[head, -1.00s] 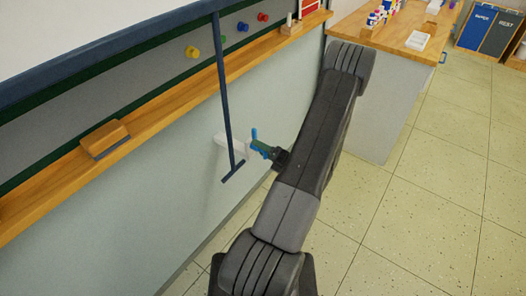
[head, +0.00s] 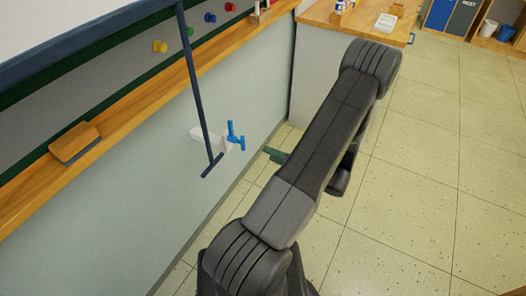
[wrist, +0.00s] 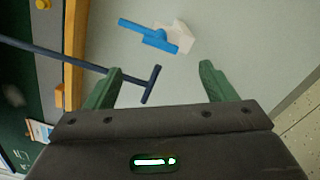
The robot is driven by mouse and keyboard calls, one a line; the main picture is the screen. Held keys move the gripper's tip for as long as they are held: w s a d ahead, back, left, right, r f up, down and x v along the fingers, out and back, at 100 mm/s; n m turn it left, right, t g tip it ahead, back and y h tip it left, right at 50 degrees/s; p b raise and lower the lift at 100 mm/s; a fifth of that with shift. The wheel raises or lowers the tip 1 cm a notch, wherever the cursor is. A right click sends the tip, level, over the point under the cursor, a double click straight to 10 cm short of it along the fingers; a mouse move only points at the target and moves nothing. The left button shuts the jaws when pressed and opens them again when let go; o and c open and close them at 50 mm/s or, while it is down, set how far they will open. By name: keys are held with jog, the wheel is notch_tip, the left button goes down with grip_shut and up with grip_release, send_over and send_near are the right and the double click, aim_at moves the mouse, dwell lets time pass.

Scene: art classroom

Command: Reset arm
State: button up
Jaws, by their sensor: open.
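My gripper (wrist: 160,85) is open and empty, with its two green fingers apart in the wrist view. In the head view only a green finger (head: 277,155) shows beside my arm, and the rest is hidden behind the arm. A blue handle-like piece (head: 234,136) on a white wall mount (head: 208,139) is to the left of the finger, with a gap between them. The blue piece (wrist: 150,36) and the white mount (wrist: 180,38) also show beyond the fingertips in the wrist view.
A dark blue T-shaped bar (head: 198,95) hangs in front of the wall, close to the mount. A wooden ledge (head: 120,122) holds a wooden eraser (head: 75,142). A wooden-topped counter (head: 350,20) stands at the back. The tiled floor (head: 410,190) at right is clear.

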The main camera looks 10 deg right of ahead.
aim_at(241, 141)
jog(key=shift+s+d, duration=0.25)
jog(key=shift+d, duration=0.1)
jog(key=x, duration=1.3)
jog(key=shift+w+a+f, duration=0.15)
jog(key=shift+w+a, duration=0.05)
jog(key=shift+a, duration=0.15)
